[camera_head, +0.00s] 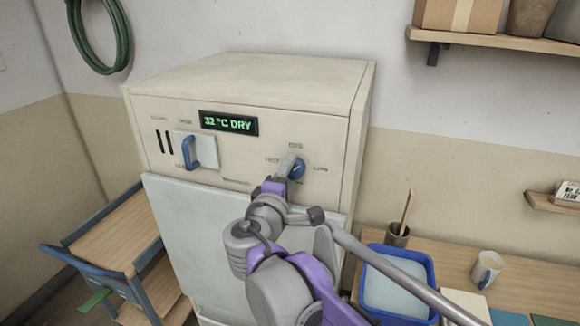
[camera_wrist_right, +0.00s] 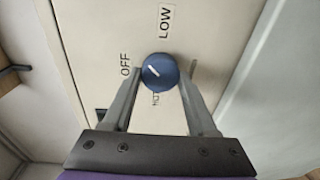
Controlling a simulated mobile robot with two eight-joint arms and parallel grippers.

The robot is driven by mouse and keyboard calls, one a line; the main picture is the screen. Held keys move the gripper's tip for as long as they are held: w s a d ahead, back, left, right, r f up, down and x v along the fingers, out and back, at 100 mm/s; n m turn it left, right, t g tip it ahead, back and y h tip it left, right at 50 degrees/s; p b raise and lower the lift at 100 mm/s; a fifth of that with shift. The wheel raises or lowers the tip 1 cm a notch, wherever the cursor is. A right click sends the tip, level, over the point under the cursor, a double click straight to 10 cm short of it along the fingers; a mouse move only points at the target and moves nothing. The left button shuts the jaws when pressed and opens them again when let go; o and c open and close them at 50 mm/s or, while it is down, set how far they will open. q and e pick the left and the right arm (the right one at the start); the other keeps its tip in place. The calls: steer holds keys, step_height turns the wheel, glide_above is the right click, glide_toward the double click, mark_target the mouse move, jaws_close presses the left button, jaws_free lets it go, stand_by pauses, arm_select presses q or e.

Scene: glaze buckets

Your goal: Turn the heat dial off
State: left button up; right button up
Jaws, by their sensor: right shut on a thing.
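The heat dial is a round blue knob (camera_head: 298,170) on the upper right of the cream kiln's front panel (camera_head: 228,160), with printed labels around it. In the right wrist view the dial (camera_wrist_right: 160,73) has a short white mark on its face, on the side nearer the OFF label (camera_wrist_right: 125,64). LOW (camera_wrist_right: 166,20) is printed above it, and another label below is partly hidden. My right gripper (camera_wrist_right: 160,80) is shut on the dial, one finger on each side. In the head view my right gripper (camera_head: 289,167) partly covers the dial. My left gripper is out of view.
A green display (camera_head: 229,123) reads "32 °C DRY". A blue handle (camera_head: 193,152) sits left of it. A blue bucket (camera_head: 398,282), a mug (camera_head: 487,269) and a pot with a stick (camera_head: 398,234) stand on the right bench. A wooden cart (camera_head: 118,240) stands at left.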

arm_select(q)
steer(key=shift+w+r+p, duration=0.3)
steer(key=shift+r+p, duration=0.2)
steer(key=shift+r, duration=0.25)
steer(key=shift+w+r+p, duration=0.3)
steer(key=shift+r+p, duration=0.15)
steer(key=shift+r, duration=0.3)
arm_select(e)
steer(key=shift+n+g+h, duration=0.3)
steer(key=shift+n, duration=3.7)
steer(key=o, duration=1.4)
steer(key=shift+c, duration=0.2)
steer(key=shift+a, duration=0.1)
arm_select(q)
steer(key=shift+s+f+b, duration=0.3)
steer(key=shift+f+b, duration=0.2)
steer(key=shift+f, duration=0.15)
arm_select(e)
steer(key=f+v, duration=0.1)
steer(key=v, duration=0.9)
steer(key=shift+s+r, duration=0.4)
steer(key=shift+r, duration=0.05)
